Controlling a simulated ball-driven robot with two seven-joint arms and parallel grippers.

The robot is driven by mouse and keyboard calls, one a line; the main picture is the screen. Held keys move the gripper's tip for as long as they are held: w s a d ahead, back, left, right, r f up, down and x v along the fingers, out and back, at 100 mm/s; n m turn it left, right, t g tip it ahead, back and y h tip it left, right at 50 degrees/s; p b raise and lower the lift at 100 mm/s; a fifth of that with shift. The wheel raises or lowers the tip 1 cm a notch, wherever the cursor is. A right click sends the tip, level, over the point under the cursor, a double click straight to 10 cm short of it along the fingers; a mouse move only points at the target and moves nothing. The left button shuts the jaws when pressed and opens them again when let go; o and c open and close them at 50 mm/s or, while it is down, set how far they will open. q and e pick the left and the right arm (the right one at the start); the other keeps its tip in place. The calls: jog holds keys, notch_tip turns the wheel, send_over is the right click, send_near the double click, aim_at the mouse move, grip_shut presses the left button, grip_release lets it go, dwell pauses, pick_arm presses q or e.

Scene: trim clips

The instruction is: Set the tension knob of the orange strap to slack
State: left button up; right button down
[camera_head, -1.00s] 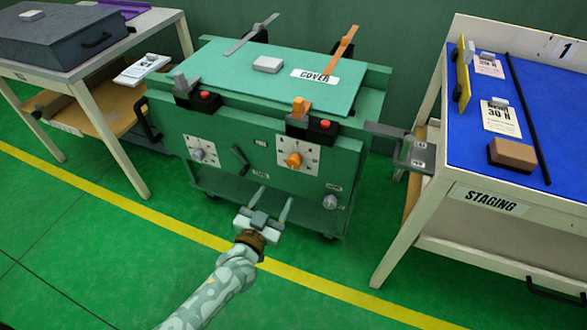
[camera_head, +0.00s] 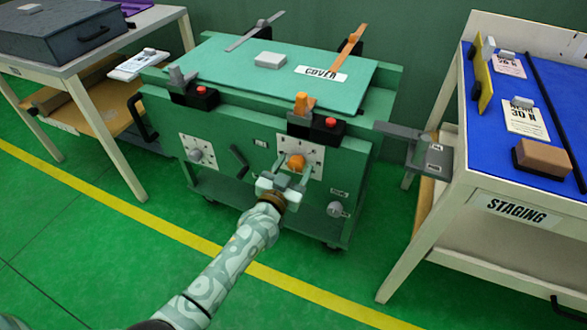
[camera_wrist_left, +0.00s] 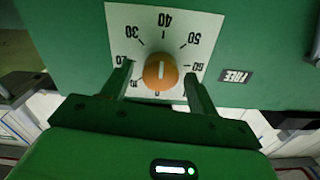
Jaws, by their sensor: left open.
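The orange tension knob (camera_head: 297,162) sits on a white dial plate on the front of the green cart, below an orange clip (camera_head: 303,102). The orange strap piece (camera_head: 350,40) stands at the cart's back edge. In the left wrist view the knob (camera_wrist_left: 160,72) has a white mark in line with 40; the dial numbers look upside down. My left gripper (camera_head: 293,170) is open, with one finger on each side of the knob; I cannot tell whether they touch it. My right gripper is not in view.
A grey knob (camera_head: 195,155) on its own dial is to the left, with a dark handle (camera_head: 239,162) between. Red buttons (camera_head: 331,122) sit above. A lower knob (camera_head: 335,209) is right of my arm. The staging table (camera_head: 490,195) stands at the right.

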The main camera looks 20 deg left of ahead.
pick_arm(q)
jog(key=c, duration=1)
jog(key=shift+n, duration=0.3)
